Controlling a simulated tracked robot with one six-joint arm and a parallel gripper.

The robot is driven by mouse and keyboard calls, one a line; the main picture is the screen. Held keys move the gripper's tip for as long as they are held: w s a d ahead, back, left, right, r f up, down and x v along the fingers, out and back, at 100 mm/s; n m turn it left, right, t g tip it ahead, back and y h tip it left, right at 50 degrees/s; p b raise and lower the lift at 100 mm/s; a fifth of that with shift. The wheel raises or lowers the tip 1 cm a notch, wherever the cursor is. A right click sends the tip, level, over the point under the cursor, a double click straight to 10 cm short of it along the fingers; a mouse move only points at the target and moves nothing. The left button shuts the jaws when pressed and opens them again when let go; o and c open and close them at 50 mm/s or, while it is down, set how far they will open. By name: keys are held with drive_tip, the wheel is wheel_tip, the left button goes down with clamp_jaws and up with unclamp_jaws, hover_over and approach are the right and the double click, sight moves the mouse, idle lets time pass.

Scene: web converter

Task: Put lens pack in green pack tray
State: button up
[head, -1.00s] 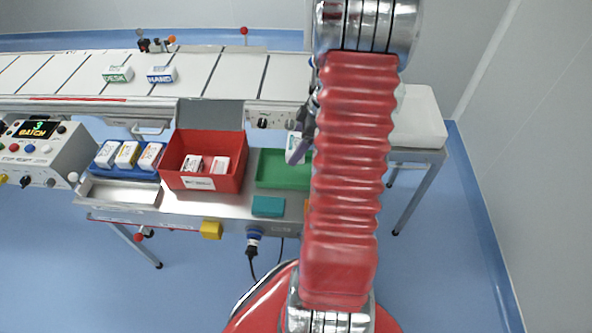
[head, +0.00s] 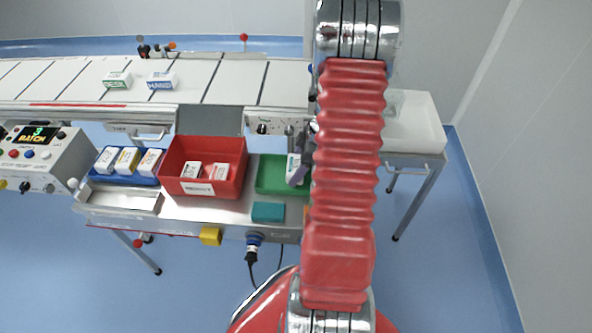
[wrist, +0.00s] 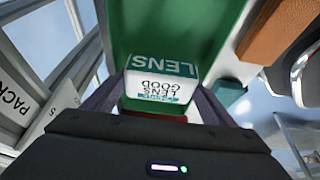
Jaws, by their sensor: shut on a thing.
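The lens pack, a white and green box lettered LENS, is between the fingers of my gripper (wrist: 160,92) in the wrist view (wrist: 158,84). My gripper is shut on it. In the head view the pack (head: 292,167) shows at the left of my gripper (head: 300,168), over the green pack tray (head: 267,178). The tray fills the background beyond the pack in the wrist view (wrist: 170,30). Whether the pack touches the tray floor I cannot tell. My arm hides the tray's right part in the head view.
A red bin (head: 235,182) with white packs stands left of the green tray, and a blue tray (head: 112,178) with several packs is further left. A teal block (head: 268,212) lies in front. The conveyor (head: 215,80), carrying two boxes, runs behind.

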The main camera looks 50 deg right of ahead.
drive_tip(key=shift+f, duration=1.15)
drive_tip(key=shift+f, duration=0.1)
drive_tip(key=o, duration=0.9)
drive_tip(key=shift+c, duration=0.2)
drive_tip(key=v, duration=1.2)
